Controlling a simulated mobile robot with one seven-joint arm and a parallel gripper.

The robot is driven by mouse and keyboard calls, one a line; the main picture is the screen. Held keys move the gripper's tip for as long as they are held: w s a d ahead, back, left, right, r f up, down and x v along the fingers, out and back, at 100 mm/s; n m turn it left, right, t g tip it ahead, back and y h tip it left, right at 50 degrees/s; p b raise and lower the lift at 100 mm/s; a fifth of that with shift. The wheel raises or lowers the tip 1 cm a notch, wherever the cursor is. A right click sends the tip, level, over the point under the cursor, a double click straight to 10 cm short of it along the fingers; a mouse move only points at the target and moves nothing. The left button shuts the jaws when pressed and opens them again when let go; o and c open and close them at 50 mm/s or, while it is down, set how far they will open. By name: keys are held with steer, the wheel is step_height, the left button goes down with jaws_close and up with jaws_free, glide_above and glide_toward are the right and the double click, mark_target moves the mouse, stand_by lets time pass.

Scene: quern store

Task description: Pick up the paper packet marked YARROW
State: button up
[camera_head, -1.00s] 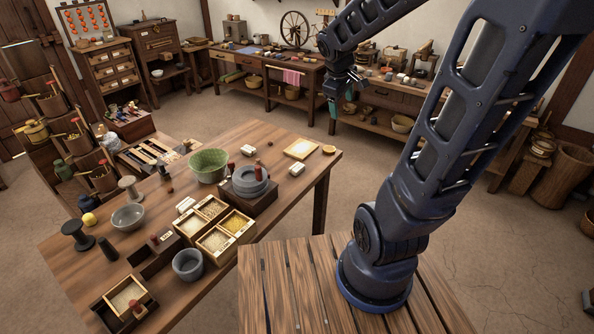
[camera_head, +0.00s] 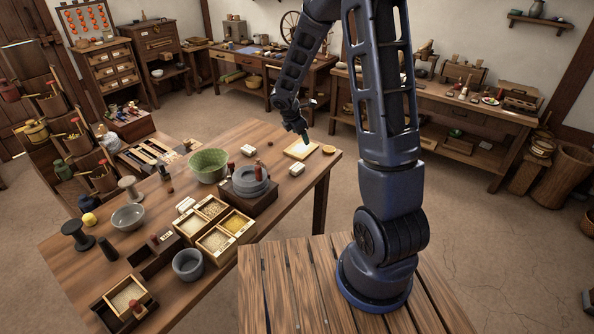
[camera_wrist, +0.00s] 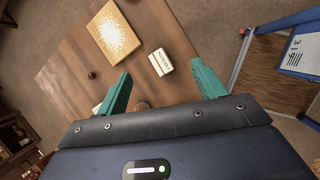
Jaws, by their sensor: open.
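Pale paper packets lie on the long wooden table (camera_head: 215,285). One packet (camera_head: 297,169) is near the right end, in front of a framed board; it appears to be the packet (camera_wrist: 161,65) in the wrist view, with dark lettering too small to read surely. Another packet (camera_head: 248,150) lies further left, and it seems partly hidden behind a finger in the wrist view (camera_wrist: 97,108). Which one is marked YARROW I cannot tell. My gripper (camera_head: 304,137) is above the table's far right end, open and empty, its teal fingertips (camera_wrist: 160,82) either side of the first packet's image, apart from it.
A grey stone quern (camera_head: 250,181), a green bowl (camera_head: 208,165) and grain boxes (camera_head: 215,240) crowd the table to the left. A small dark knob (camera_wrist: 92,75) lies nearby.

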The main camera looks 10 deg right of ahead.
steer(key=w+a+f+n, duration=0.2)
steer(key=a+f+n, duration=0.2)
steer(key=f, duration=0.4)
glide_above(297, 167)
steer(key=a, duration=0.2)
steer(key=f, duration=0.5)
steer(key=shift+s+a+f, duration=0.1)
steer(key=shift+s+f, duration=0.2)
steer(key=f, duration=0.1)
steer(key=d+f, duration=0.1)
steer(key=f, duration=0.1)
steer(key=shift+d+f, duration=0.15)
steer(key=shift+f, duration=0.1)
steer(key=shift+x, duration=0.85)
steer(key=shift+r, duration=0.1)
steer(key=c, duration=1.1)
